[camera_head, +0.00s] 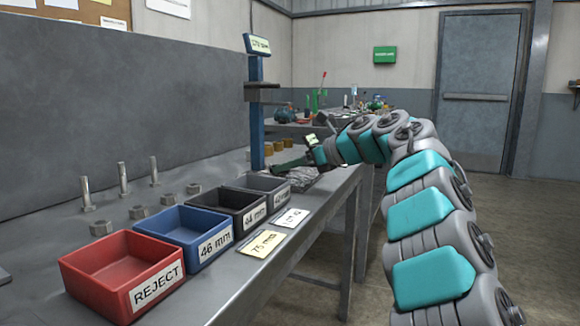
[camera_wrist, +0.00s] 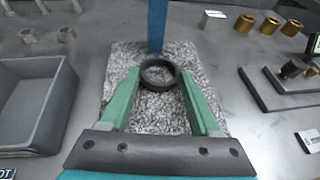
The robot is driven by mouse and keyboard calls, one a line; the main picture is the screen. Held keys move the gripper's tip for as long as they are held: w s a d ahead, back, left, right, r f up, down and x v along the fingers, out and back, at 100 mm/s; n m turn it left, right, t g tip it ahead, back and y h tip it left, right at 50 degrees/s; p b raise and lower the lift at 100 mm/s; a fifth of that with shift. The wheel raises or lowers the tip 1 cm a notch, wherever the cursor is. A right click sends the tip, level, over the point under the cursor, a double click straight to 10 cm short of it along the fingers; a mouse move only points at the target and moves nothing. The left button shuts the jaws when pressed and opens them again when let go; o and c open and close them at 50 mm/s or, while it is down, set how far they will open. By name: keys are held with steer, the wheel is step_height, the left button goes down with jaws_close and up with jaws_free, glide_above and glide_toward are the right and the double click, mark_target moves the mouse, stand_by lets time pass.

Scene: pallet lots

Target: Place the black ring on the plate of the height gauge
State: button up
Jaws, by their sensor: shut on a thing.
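My gripper (camera_wrist: 159,76) has two green fingers shut on the black ring (camera_wrist: 158,88), one finger on each side of it. In the wrist view the ring lies over the speckled grey plate (camera_wrist: 118,75) of the height gauge, just in front of the blue column (camera_wrist: 157,25). I cannot tell whether the ring touches the plate. In the head view the height gauge's blue column (camera_head: 257,130) stands on the bench with a display on top. My gripper (camera_head: 285,165) reaches in low from the right, and the ring cannot be made out there.
A red REJECT bin (camera_head: 75,267), a blue 46 mm bin (camera_head: 222,241), a black 44 mm bin (camera_head: 225,193) and a grey bin (camera_wrist: 62,85) line the bench front. Bolts and nuts stand behind them. Brass rings (camera_wrist: 268,24) and a dark-based device (camera_wrist: 275,100) are right of the plate.

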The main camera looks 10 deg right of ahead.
steer(key=shift+f, duration=0.2)
steer(key=o, duration=1.3)
steer(key=shift+r, duration=0.15)
steer(key=shift+d+r, duration=0.1)
steer(key=shift+r, duration=0.1)
steer(key=v, duration=1.1)
steer(key=shift+s+d+r, duration=0.1)
steer(key=shift+s+d, duration=0.1)
steer(key=shift+s, duration=0.15)
